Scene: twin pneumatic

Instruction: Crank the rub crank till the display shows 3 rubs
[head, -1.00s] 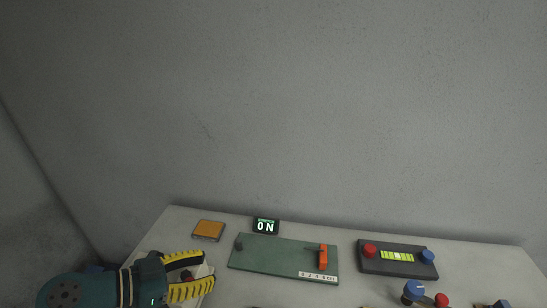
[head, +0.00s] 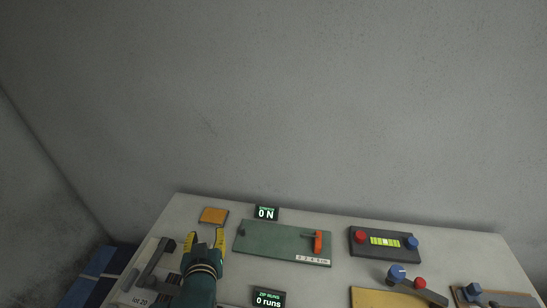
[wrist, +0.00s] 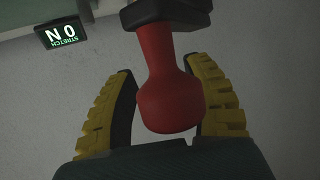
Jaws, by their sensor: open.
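A red knob (wrist: 168,100) on a dark arm or base fills the middle of the wrist view. It shows between the two fingers of my gripper, with no clear contact. My gripper (head: 206,240) is open over the left part of the table, its fingers toward the back wall. A display counting rubs is not readable in any view.
An orange pad (head: 214,215) and a stretch display (head: 265,213) reading 0 N are behind my gripper. A green board (head: 280,243) with an orange handle lies to the right. A zip display (head: 267,298) reads 0 runs. Knobbed devices stand further right.

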